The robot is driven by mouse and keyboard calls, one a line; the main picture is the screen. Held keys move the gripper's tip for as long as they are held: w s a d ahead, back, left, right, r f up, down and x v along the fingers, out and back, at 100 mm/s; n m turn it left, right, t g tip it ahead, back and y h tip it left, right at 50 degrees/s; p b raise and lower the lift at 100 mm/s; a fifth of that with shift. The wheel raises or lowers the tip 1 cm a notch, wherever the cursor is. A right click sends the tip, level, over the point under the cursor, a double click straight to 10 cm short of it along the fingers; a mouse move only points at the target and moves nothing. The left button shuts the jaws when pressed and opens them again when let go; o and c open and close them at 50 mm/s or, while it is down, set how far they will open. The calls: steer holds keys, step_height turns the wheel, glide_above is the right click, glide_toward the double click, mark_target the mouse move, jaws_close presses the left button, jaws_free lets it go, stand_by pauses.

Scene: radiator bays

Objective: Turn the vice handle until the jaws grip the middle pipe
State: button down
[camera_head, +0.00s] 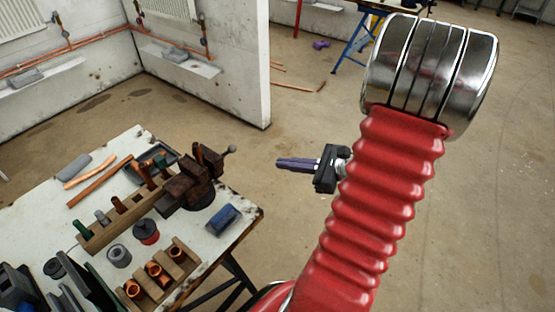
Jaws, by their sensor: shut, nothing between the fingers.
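The vice (192,180) is a dark, rusty brown block near the right corner of the white bench. A ball-ended bar, probably its handle (229,150), sticks out at its upper right. I cannot make out clearly whether a pipe stands between its jaws. Copper pipes lie on the bench to the left; a straight copper pipe (99,183) is one of them. I cannot tell which is the middle pipe. My gripper (280,163) is to the right of the vice, apart from it and off the bench. Its dark purple fingers point left, shut and empty.
The worn white bench (112,218) holds a wooden tool rack (110,222), a blue block (222,218), a tape roll (118,256) and a wooden holder with copper fittings (160,275). A white partition wall (225,60) stands behind. The floor at right is mostly clear.

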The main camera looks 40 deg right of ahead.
steer(key=w+a, duration=0.5)
steer(key=w, duration=0.6)
steer(key=shift+f, duration=0.3)
steer(key=shift+w, duration=0.1)
steer(key=shift+d, duration=0.1)
steer(key=shift+w+r, duration=0.1)
steer(key=shift+r, duration=0.1)
